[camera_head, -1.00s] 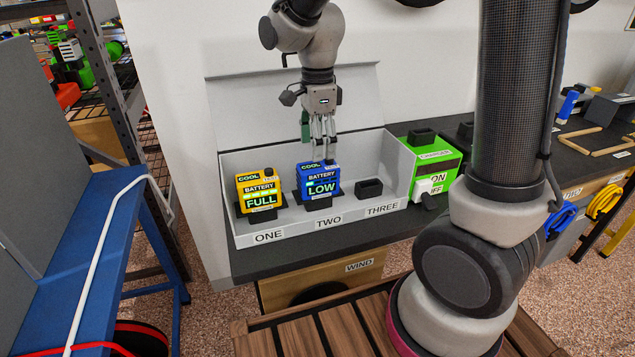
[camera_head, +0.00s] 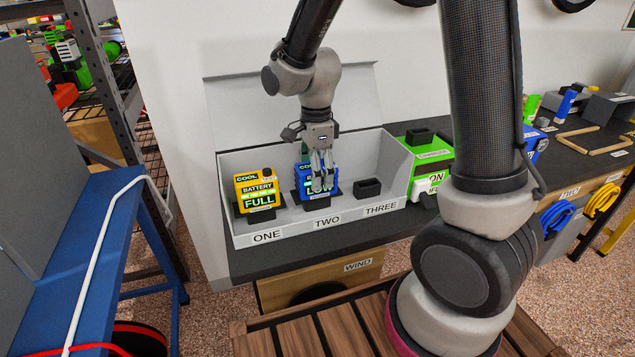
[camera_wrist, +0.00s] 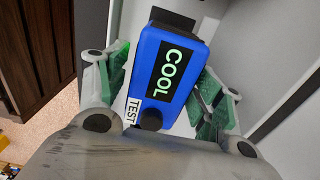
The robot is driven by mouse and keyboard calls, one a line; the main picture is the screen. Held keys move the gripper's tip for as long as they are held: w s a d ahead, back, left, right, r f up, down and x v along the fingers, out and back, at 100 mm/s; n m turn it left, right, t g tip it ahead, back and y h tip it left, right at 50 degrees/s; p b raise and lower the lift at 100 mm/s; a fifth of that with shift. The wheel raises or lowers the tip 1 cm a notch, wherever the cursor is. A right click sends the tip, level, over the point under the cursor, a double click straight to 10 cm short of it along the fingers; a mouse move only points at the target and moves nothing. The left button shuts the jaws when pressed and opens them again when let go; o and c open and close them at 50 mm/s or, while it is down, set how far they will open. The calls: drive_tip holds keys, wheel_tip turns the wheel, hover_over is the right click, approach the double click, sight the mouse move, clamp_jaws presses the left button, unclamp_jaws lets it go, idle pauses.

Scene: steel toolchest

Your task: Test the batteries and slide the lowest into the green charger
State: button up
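The blue battery (camera_head: 304,181) stands in slot TWO of the white box, its display lit and partly hidden by my gripper; LOW was readable a second ago. In the wrist view the blue battery (camera_wrist: 165,68) shows its COOL label and TEST button between my open green-padded fingers, with a gap on each side. My gripper (camera_head: 322,182) is in front of and over the blue battery. The yellow battery (camera_head: 258,194) stands in slot ONE, its display reading FULL. Slot THREE (camera_head: 368,188) holds no battery. The green charger (camera_head: 430,155) stands right of the box with a switch marked ON.
The white box (camera_head: 355,214) has a raised back panel and low front wall on the dark bench (camera_head: 300,258). A blue object (camera_head: 535,145) shows behind my arm. A blue shelf unit (camera_head: 80,250) stands at the left.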

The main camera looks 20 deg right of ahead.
drive_tip(key=c, duration=1.2)
drive_tip(key=shift+c, duration=0.2)
drive_tip(key=shift+r, duration=0.75)
drive_tip(key=shift+r, duration=2.05)
drive_tip(key=shift+s, duration=0.1)
